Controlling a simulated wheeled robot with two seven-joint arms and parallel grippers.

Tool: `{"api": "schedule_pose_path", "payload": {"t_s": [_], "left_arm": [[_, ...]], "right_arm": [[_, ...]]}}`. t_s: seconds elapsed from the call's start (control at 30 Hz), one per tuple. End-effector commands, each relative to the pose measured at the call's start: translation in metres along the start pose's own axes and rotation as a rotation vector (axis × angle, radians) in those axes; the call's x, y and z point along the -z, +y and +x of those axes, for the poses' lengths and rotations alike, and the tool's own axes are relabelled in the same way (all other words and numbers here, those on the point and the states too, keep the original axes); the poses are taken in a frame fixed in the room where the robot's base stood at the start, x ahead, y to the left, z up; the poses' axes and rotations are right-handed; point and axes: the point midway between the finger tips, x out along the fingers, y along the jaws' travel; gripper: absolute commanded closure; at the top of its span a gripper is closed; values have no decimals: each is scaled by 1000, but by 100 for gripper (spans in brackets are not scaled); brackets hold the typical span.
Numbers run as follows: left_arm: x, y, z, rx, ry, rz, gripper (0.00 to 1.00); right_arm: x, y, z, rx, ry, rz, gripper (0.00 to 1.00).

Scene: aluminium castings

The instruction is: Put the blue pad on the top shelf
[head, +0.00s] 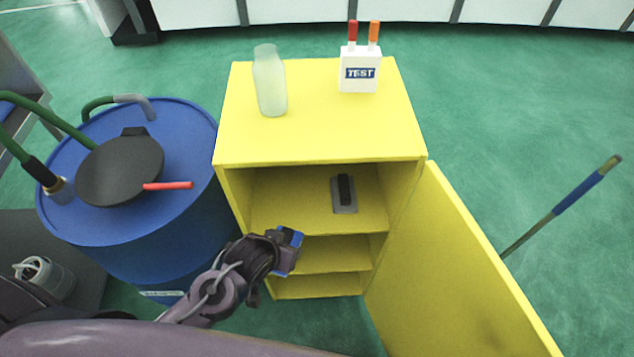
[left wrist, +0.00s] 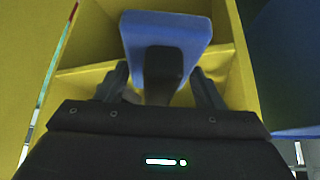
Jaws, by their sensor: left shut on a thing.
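The blue pad (head: 288,238) is in my left gripper (head: 283,252), in front of the open yellow cabinet (head: 320,140). In the left wrist view the pad (left wrist: 166,32) shows its blue plate and dark handle (left wrist: 160,72). The left gripper's fingers (left wrist: 162,90) are shut on that handle. The cabinet's top shelf (head: 290,205) holds a grey pad with a black handle (head: 345,194) toward its right side. The held pad is apart from this shelf, nearer to me and lower in the head view. My right gripper is not in view.
The cabinet door (head: 450,280) stands open on the right. Below are further shelves (head: 330,255), which look empty. A bottle (head: 269,80) and a white TEST box (head: 360,70) stand on the cabinet. A blue drum (head: 190,140) stands close on the left. The top shelf's left part is clear.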

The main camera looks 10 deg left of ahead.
Motion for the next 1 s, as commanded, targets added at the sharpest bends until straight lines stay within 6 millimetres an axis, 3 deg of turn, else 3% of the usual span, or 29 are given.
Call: {"api": "schedule_pose_path", "payload": {"t_s": [0.3,0.53,0.83,1.0], "left_arm": [[75,0,42,0,6,-4,60],[122,0,72,0,4,-2,60],[146,0,90,-1,3,-1,60],[130,-1,112,1,-2,-1,60]], "right_arm": [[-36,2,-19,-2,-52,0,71],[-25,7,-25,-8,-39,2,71],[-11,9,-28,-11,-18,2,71],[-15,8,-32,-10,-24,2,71]]}}
